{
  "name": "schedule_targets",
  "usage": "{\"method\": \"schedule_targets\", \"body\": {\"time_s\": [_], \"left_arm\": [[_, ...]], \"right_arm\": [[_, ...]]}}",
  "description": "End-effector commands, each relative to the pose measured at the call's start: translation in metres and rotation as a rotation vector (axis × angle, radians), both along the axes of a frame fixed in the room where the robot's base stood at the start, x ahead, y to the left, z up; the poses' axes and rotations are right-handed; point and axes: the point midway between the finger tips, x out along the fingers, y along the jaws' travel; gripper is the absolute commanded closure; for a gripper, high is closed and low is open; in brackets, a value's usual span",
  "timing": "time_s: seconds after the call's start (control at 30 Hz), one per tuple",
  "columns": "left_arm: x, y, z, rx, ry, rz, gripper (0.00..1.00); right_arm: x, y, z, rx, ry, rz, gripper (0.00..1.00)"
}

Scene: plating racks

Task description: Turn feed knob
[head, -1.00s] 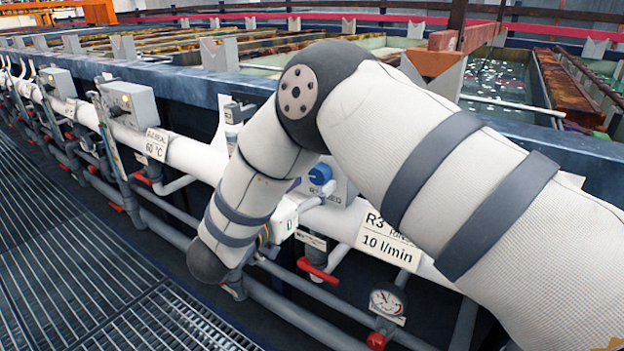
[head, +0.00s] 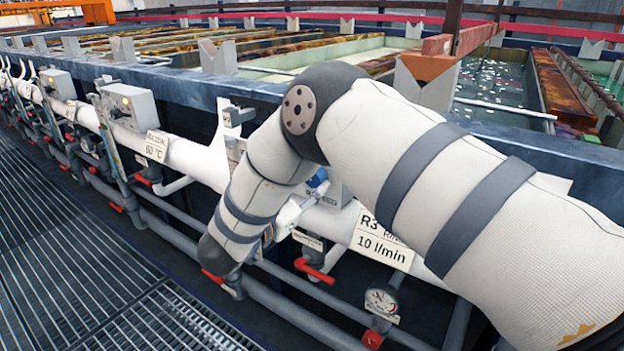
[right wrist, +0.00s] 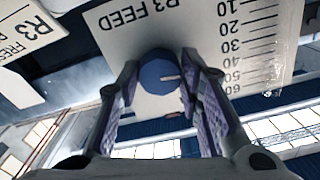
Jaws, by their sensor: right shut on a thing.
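The feed knob (right wrist: 156,74) is a round blue knob on a white panel (right wrist: 200,25) marked "R3 FEED" in the right wrist view. A pale line on its face points right, toward the printed scale. My right gripper (right wrist: 160,64) has its two purple-padded fingers closed on either side of the knob. My left gripper is in no view.
A white pipe with an "R3 10 l/min" label (head: 381,240), red valve handles (head: 316,270) and a pressure gauge (head: 381,301) lie close to the arm. Tanks (head: 500,85) stand behind. A grating walkway (head: 70,250) runs at the left.

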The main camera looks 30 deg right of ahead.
Motion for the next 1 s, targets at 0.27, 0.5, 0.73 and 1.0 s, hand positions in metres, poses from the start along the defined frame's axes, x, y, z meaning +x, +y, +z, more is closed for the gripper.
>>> {"method": "schedule_targets", "body": {"time_s": [0.27, 0.5, 0.73, 1.0], "left_arm": [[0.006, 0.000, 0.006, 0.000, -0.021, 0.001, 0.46], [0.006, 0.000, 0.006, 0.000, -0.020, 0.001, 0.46], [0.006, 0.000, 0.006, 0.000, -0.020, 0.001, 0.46], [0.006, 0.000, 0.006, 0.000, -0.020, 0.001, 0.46]], "right_arm": [[0.001, 0.000, 0.000, 0.051, -0.124, 0.001, 0.95], [0.001, 0.000, 0.000, 0.050, -0.121, 0.001, 0.46], [0.000, 0.000, 0.000, 0.049, -0.120, 0.001, 0.46], [-0.014, 0.037, 0.000, 0.050, -0.120, 0.004, 0.46]]}}
